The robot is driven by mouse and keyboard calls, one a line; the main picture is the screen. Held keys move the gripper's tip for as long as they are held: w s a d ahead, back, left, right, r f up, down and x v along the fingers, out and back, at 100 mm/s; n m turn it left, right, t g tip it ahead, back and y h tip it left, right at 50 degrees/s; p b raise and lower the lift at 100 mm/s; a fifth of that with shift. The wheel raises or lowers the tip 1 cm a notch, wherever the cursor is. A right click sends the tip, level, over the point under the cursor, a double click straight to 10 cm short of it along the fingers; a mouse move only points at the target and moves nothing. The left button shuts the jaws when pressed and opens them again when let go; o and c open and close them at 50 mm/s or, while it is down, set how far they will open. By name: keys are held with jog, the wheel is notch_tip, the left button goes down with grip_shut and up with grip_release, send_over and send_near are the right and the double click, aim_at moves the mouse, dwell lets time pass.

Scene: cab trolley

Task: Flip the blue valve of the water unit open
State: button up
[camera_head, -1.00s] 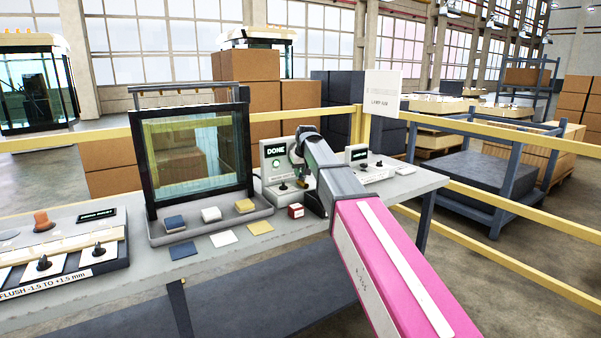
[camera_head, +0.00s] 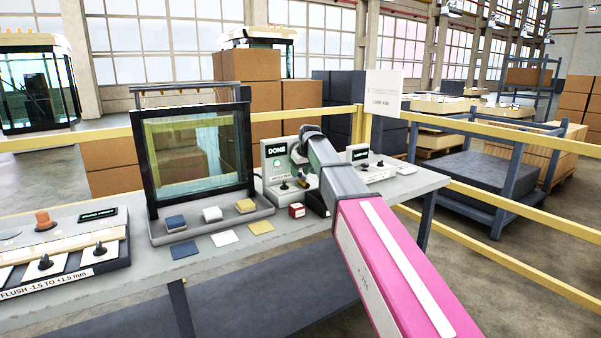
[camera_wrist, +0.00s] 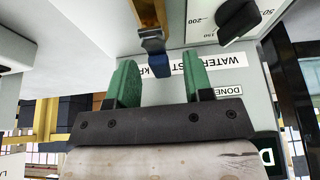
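The water unit (camera_head: 274,152) is a pale box on the bench with a green-lit DONE display. In the wrist view its panel (camera_wrist: 215,75) carries a partly hidden WATER TEST label. The blue valve handle (camera_wrist: 159,65) sits at the end of a brass-coloured fitting (camera_wrist: 148,18). My gripper (camera_wrist: 160,70) has two green fingers, spread apart, with the blue handle between their tips. A gap shows on both sides of the handle; contact is not visible.
A black knob (camera_wrist: 238,22) sits close to the right finger on the panel. On the bench are a framed glass tank (camera_head: 198,155), a small red box (camera_head: 296,210) and another control box (camera_head: 368,168). A yellow rail (camera_head: 330,120) runs behind.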

jog(key=v, duration=1)
jog(key=shift+s+r, duration=0.15)
jog(key=shift+r, duration=0.15)
